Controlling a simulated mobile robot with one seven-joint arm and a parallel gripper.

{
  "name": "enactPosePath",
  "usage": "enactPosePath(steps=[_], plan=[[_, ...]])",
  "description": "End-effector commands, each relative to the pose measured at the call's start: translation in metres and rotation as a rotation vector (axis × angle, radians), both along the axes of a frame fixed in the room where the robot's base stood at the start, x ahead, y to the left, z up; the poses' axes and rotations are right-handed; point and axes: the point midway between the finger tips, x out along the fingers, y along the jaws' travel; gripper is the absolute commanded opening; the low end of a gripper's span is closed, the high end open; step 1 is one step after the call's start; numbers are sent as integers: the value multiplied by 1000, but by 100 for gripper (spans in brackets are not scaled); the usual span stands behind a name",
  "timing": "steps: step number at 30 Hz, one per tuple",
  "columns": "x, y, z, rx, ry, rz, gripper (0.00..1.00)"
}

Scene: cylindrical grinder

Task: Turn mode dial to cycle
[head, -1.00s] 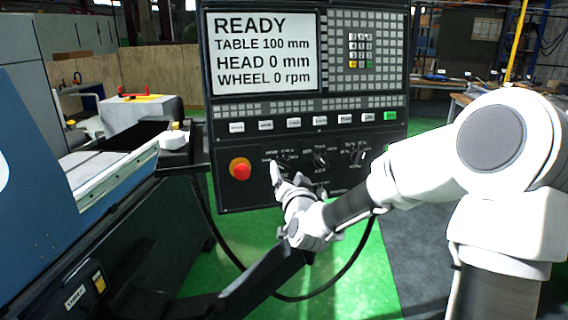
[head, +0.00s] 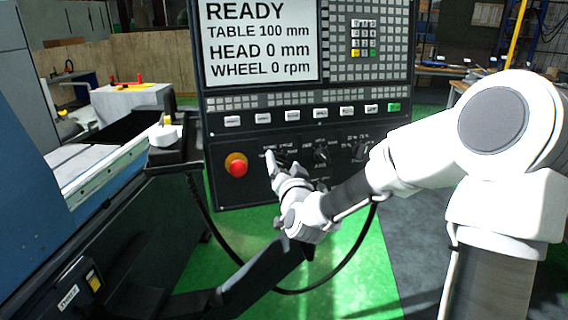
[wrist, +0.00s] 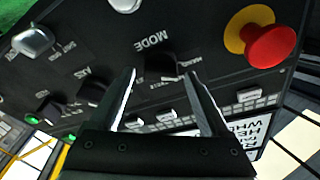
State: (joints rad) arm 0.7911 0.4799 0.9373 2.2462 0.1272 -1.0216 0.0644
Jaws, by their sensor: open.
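The mode dial (wrist: 160,66) is a dark knob beside the word MODE on the black control panel (head: 231,190). In the wrist view it shows between the tips of my open gripper (wrist: 160,74), one finger on each side. I cannot tell whether the fingers touch it. In the head view my gripper (head: 275,163) is in front of the left dial and partly covers it. The setting the dial points to is too small and dark to read.
A red emergency stop button (head: 238,168) on a yellow ring sits just left of the dial. A middle dial (head: 320,153) and a right dial (head: 360,150) are to its right. A row of buttons (head: 320,113) and a screen (head: 260,40) reading READY are above.

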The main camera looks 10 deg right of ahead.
Motion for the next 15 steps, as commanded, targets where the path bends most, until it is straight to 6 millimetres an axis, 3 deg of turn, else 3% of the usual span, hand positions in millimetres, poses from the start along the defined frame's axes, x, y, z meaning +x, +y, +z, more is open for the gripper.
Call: enactPosePath(steps=[1,12,15], plan=[[0,0,0,0,0,0,79],[0,0,0,0,0,0,12],[0,0,0,0,0,0,0]])
